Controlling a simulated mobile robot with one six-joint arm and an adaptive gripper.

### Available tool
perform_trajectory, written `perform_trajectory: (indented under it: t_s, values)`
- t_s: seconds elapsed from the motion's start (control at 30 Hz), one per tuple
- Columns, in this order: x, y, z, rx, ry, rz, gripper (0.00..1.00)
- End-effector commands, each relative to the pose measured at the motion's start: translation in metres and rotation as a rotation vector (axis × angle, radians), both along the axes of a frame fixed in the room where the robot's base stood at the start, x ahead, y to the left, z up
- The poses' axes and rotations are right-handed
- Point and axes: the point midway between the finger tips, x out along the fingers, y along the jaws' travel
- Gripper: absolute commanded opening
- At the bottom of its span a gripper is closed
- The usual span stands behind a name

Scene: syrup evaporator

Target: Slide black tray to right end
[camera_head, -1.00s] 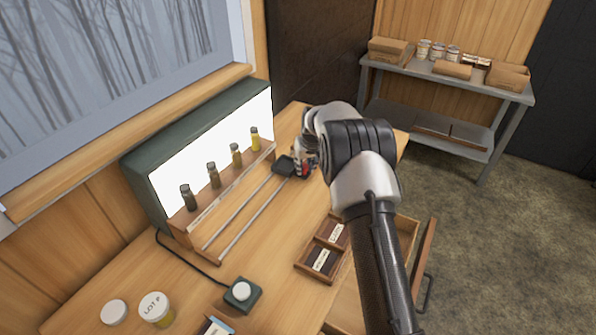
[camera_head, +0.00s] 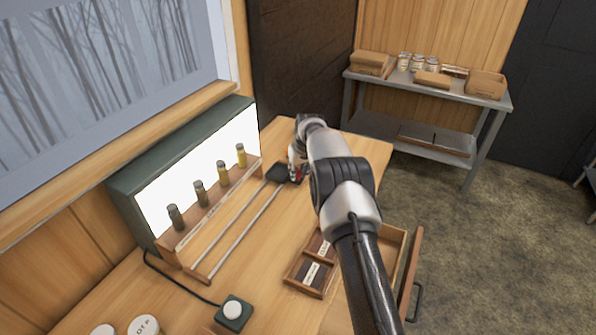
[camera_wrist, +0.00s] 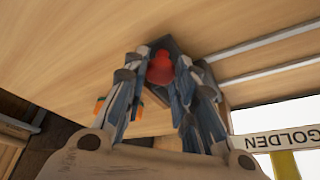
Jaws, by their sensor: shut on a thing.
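The black tray (camera_head: 279,173) sits at the far right end of two pale metal rails (camera_head: 240,228) in front of the light box. It shows in the wrist view as a dark plate (camera_wrist: 172,43) with a red knob (camera_wrist: 161,68) on it. My gripper (camera_head: 297,172) is at the tray's right side in the head view. In the wrist view its fingers (camera_wrist: 163,82) are closed around the red knob. The fingers and arm hide part of the tray, so its exact contact with the rail ends is unclear.
A light box (camera_head: 190,170) stands behind a wooden rack (camera_head: 215,205) of several amber vials. A white button (camera_head: 234,309) on a dark base and a wooden compartment box (camera_head: 309,274) are nearer. An open drawer (camera_head: 411,262) juts out at right. Table right of the tray is clear.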

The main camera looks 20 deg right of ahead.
Motion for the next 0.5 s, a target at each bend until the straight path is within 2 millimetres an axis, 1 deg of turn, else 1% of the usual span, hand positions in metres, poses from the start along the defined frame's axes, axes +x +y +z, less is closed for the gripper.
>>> perform_trajectory:
  t_s: [0.03,0.07,0.33,0.5]
  values:
    - [0.0025,-0.0033,0.0029,-0.006,-0.012,-0.002,0.00]
    - [0.0026,-0.0034,0.0030,-0.006,-0.012,-0.002,0.27]
    - [0.0020,-0.0026,0.0025,-0.005,-0.009,-0.002,0.45]
    - [0.0016,-0.0019,0.0019,-0.004,-0.007,-0.002,0.45]
